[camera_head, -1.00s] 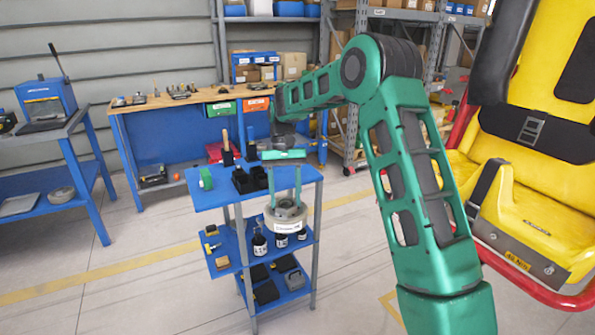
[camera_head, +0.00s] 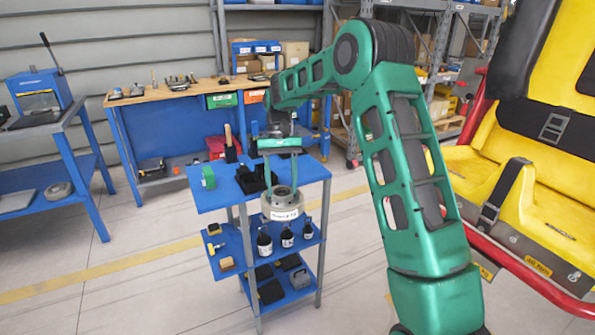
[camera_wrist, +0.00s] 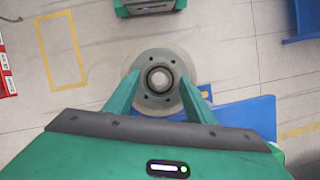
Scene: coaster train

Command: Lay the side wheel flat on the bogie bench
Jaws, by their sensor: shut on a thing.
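My gripper (camera_head: 283,186) points down and is shut on the side wheel (camera_head: 283,207), a grey ring with a hub hole and a white label. The wheel hangs roughly level between the two green fingers, at the near side of the blue trolley's top. In the wrist view the wheel (camera_wrist: 142,70) shows face-on between the fingertips (camera_wrist: 160,90), with floor and a blue surface behind it. A wooden-topped blue bench (camera_head: 150,98) stands at the back, and a blue table (camera_head: 45,125) at the left. I cannot tell which is the bogie bench.
The blue trolley (camera_head: 212,198) carries black holders (camera_head: 250,182), a green block (camera_head: 208,177) and bottles (camera_head: 264,242) on its shelves. A yellow seat (camera_head: 520,150) with a red rail stands at the right. Open floor (camera_head: 130,245) lies left of the trolley.

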